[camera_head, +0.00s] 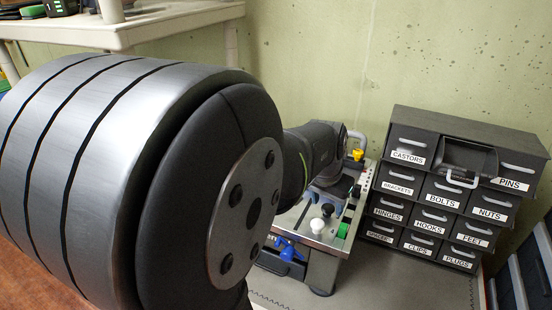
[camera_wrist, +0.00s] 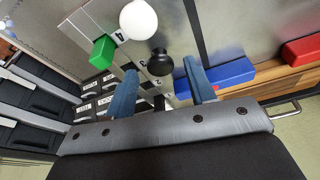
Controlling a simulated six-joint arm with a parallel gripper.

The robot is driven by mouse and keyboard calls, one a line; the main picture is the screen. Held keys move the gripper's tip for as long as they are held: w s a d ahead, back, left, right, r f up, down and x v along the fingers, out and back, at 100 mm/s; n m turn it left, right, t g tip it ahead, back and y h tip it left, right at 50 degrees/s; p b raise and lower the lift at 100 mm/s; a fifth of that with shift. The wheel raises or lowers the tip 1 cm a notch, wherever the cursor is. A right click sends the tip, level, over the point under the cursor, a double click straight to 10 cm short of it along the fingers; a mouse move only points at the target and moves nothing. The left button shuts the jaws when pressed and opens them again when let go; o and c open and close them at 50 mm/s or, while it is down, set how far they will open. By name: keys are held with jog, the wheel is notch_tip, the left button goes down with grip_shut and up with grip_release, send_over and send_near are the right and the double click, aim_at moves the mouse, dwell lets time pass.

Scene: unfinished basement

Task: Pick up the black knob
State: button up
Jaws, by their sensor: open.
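The black knob (camera_wrist: 160,63) is a small round ball-topped knob on a metal panel. In the wrist view it appears between the tips of the two blue fingers of my gripper (camera_wrist: 160,68), with a gap on each side. My gripper is open and holds nothing. How far the knob lies beyond the fingertips is hard to tell. In the head view the black knob (camera_head: 327,210) stands upright on the device's top, just behind the white knob (camera_head: 317,225).
The white knob (camera_wrist: 138,20) and a green block (camera_wrist: 103,52) are close by the black knob. A blue block (camera_wrist: 222,75) lies beyond the right finger, a red block (camera_wrist: 303,49) farther right. A labelled drawer cabinet (camera_head: 440,195) stands right of the device.

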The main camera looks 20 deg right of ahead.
jog(key=shift+x, duration=1.25)
jog(key=c, duration=0.9)
jog(key=shift+r, duration=0.2)
